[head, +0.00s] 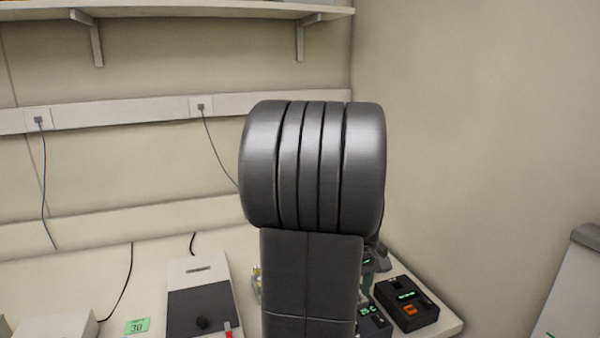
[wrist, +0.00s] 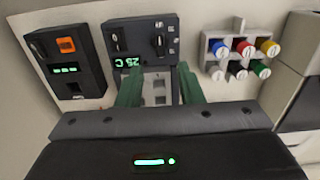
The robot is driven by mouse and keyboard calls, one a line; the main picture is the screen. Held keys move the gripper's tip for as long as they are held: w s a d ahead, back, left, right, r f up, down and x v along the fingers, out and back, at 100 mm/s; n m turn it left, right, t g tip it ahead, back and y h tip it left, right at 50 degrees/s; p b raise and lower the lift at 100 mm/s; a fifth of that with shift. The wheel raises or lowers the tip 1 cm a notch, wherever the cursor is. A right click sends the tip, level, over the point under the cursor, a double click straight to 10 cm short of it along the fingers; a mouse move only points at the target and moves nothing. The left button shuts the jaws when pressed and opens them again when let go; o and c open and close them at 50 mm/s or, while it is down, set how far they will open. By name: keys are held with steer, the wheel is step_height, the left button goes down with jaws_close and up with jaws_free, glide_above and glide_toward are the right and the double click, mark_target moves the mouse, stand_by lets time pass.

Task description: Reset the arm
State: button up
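My arm rises in the middle of the head view, a dark grey link topped by a ribbed rounded joint. It hides most of my gripper there. In the wrist view my gripper (wrist: 158,76) shows two green fingers set apart, with a pale slotted part visible between them. I cannot tell whether that part is touched by the fingers. The fingertips are by the lower edge of a dark control box (wrist: 140,42) with knobs and a green "25 C" display, which appears upside down.
A black box with an orange switch (wrist: 66,45) is beside the control box; it also shows in the head view (head: 406,304). A rack of coloured caps (wrist: 240,48) stands on the other side. A flat dark-topped device (head: 200,299) and green "30" label (head: 137,326) are left. A shelf (head: 190,11) hangs above.

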step_height(320, 180, up, 5)
step_height(320, 180, down, 14)
steer(key=shift+r, duration=0.15)
steer(key=shift+m+p, duration=0.3)
steer(key=shift+p, duration=0.05)
steer(key=m, duration=0.4)
steer(key=shift+p, duration=0.35)
steer(key=m+p, duration=0.1)
steer(key=m, duration=0.3)
steer(key=shift+m, duration=0.4)
step_height(320, 180, up, 12)
steer(key=shift+b, duration=0.45)
